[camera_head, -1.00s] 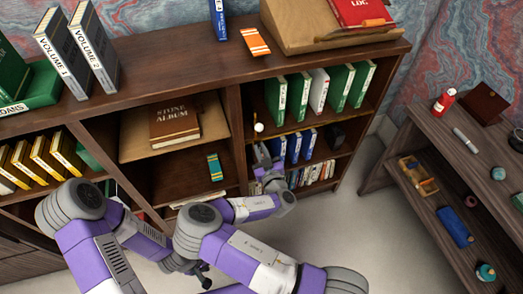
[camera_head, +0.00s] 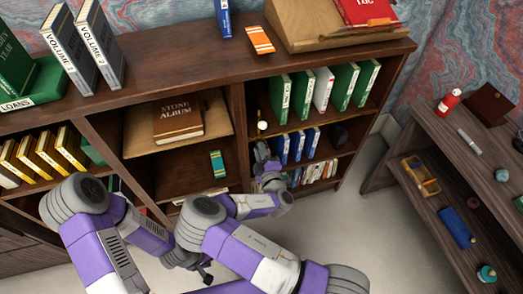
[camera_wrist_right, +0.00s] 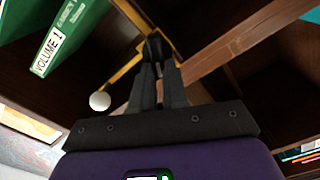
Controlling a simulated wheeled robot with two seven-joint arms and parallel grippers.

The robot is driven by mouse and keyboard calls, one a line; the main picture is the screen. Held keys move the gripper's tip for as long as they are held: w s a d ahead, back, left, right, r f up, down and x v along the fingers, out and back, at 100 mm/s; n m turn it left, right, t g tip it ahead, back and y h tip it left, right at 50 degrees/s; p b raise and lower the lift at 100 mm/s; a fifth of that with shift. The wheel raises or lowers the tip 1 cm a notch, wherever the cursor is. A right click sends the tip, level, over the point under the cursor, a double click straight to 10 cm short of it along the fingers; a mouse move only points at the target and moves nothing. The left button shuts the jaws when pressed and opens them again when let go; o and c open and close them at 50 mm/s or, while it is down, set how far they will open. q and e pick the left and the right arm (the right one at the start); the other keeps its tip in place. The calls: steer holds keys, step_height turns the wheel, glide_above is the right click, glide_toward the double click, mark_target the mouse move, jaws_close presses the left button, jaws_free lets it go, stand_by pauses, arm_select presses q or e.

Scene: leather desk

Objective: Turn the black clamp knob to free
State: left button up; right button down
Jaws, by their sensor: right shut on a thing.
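The black clamp knob (camera_wrist_right: 154,47) sits on a yellow bar at the top middle of the right wrist view. My right gripper (camera_wrist_right: 157,68) is shut on it, and the fingers hide part of it. In the head view my right gripper (camera_head: 261,150) reaches into the right bay of the bookcase, at the middle shelf's front edge; the knob cannot be made out there. A white ball (camera_wrist_right: 99,101) is just left of the fingers and also shows above the gripper in the head view (camera_head: 262,126). A dark tip of my left arm (camera_head: 206,276) shows low in the middle, mostly hidden.
Green and white books (camera_head: 322,88) stand on the shelf above the gripper. Blue books (camera_head: 297,146) stand just right of it. The bookcase's upright divider (camera_head: 238,130) is close on the left. A side table (camera_head: 455,150) stands apart at the right.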

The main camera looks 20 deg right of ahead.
steer(key=n, duration=0.3)
steer(key=shift+a+f+n, duration=0.1)
steer(key=shift+f+n, duration=0.15)
steer(key=shift+n, duration=0.05)
stand_by(0.3)
steer(key=c, duration=1.1)
jaws_free()
steer(key=shift+c, duration=0.2)
steer(key=s+p, duration=0.1)
steer(key=s, duration=0.6)
steer(key=shift+s, duration=0.3)
steer(key=shift+d+f, duration=0.1)
steer(key=shift+d, duration=0.1)
